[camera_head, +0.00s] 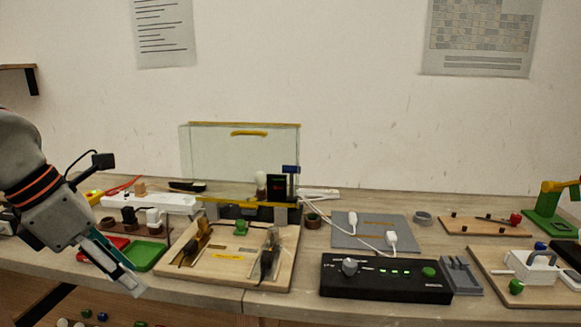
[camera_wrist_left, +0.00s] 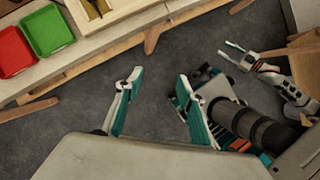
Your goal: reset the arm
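My left gripper (camera_head: 125,277) hangs at the left of the head view, in front of the bench's front edge, pointing down and to the right. It is near the green tray but apart from it. In the left wrist view its two teal fingers (camera_wrist_left: 160,92) stand wide apart with only the floor between them, so it is open and empty. A second gripper (camera_wrist_left: 229,51), which looks like my right one, shows small at the right of the wrist view above the floor. Its fingers look parted and hold nothing visible. It is not in the head view.
The bench (camera_head: 205,294) carries a wooden board (camera_head: 215,276) with dark connectors, a green tray (camera_head: 147,254), a red tray (camera_wrist_left: 13,52), a black control box (camera_head: 385,284), a grey mat (camera_head: 347,240) with white plugs and a clear panel (camera_head: 215,160). Open floor (camera_wrist_left: 60,130) lies in front.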

